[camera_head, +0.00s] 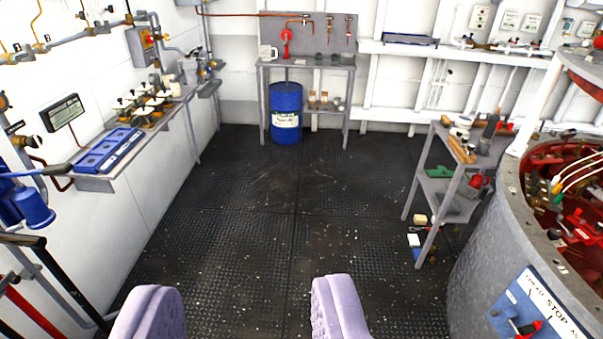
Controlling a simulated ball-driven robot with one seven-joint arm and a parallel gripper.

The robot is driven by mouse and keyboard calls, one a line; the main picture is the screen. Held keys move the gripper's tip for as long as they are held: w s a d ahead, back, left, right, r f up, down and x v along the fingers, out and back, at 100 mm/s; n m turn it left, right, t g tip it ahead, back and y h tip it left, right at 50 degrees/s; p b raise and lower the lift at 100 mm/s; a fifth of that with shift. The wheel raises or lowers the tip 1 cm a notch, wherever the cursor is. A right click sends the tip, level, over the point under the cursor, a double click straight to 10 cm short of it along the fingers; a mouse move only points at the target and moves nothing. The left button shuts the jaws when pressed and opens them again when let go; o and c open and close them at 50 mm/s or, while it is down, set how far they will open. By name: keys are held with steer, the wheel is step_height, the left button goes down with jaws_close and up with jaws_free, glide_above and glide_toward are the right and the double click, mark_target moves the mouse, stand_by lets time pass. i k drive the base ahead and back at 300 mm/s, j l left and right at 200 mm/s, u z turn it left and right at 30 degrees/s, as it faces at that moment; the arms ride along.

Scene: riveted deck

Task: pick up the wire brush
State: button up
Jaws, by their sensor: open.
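My gripper (246,292) is open and empty, with its two lilac fingers wide apart at the bottom of the view, above the dark deck. I cannot make out the wire brush for certain. A long tan wooden piece (461,149) lies on the top of the grey shelf cart (437,129) at the right, but it is too small to identify. The cart is well ahead of my gripper and to its right.
A blue drum (286,113) stands under a grey bench (345,70) at the back. A wall shelf (97,184) with blue cases runs along the left. A large round grey housing (490,235) blocks the right. The middle deck (285,205) is clear.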

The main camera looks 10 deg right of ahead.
mark_target(446, 122)
steer(key=i+z, duration=0.25)
steer(key=i, duration=0.2)
steer(key=i+z, duration=0.2)
steer(key=i, duration=0.3)
steer(key=i+z, duration=0.25)
steer(key=i, duration=0.2)
steer(key=i+j+z, duration=0.25)
steer(key=i, duration=0.2)
steer(key=i+j+z, duration=0.2)
steer(key=i, duration=0.25)
steer(key=i+j+z, duration=0.15)
steer(key=i, duration=0.2)
